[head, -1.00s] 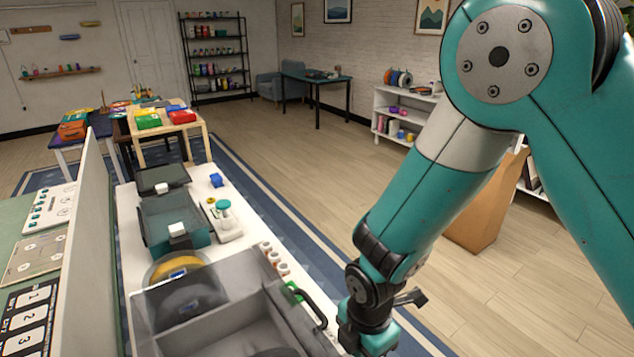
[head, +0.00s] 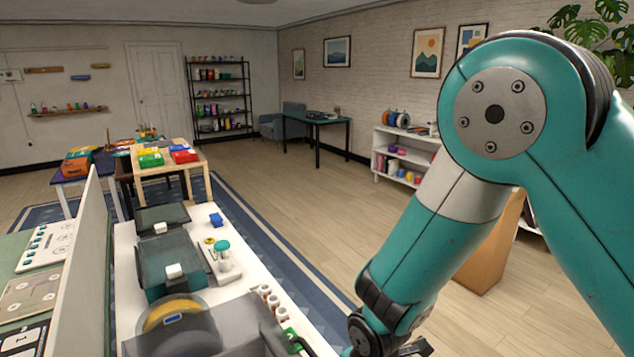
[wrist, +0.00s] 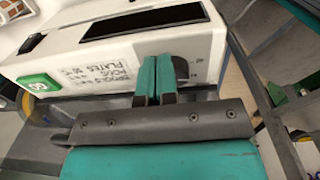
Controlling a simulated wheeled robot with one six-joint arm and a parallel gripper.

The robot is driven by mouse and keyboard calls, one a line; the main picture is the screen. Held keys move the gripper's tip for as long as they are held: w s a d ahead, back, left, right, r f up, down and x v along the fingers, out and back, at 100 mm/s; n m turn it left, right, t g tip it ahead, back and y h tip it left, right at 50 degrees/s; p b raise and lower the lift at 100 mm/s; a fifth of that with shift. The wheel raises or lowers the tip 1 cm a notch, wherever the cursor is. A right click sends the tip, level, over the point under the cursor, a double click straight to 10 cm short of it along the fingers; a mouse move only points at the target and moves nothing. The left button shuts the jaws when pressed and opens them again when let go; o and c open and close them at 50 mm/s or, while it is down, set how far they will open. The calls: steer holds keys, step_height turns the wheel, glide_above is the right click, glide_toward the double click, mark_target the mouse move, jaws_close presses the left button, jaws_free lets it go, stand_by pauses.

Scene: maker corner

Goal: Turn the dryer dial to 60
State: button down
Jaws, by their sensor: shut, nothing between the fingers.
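In the wrist view a white dryer (wrist: 110,50) fills the upper part, with a long dark panel on its top, a lettered label (wrist: 78,72) and a green square (wrist: 40,83) on its front. A dark round dial (wrist: 181,68) shows just right of my fingers, with small scale marks beside it that are too small to read surely. My gripper (wrist: 157,62) is shut, its two teal fingers together in front of the dryer's face. The fingers hide the dial's left part. I cannot tell whether they touch it, or where the dial points.
In the head view a white bench (head: 255,285) holds lidded bins (head: 172,262), a translucent box with a yellow spool (head: 170,312) and small jars. A grey upright panel (head: 82,275) borders its left side. Open floor (head: 330,215) lies to the right.

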steer(key=shift+s+d+f, duration=0.4)
steer(key=shift+s+f, duration=0.25)
steer(key=shift+f, duration=0.15)
steer(key=shift+s+d+g, duration=0.2)
steer(key=shift+s+g, duration=0.1)
steer(key=shift+s+d, duration=0.1)
steer(key=shift+s, duration=0.25)
steer(key=shift+w+d, duration=0.15)
steer(key=shift+w, duration=0.1)
steer(key=shift+r+p, duration=0.2)
steer(key=shift+p, duration=0.2)
steer(key=r+p, duration=0.1)
steer(key=r, duration=0.1)
steer(key=r+p, duration=0.4)
steer(key=shift+w+r, duration=0.15)
steer(key=shift+w, duration=0.1)
steer(key=shift+w, duration=0.1)
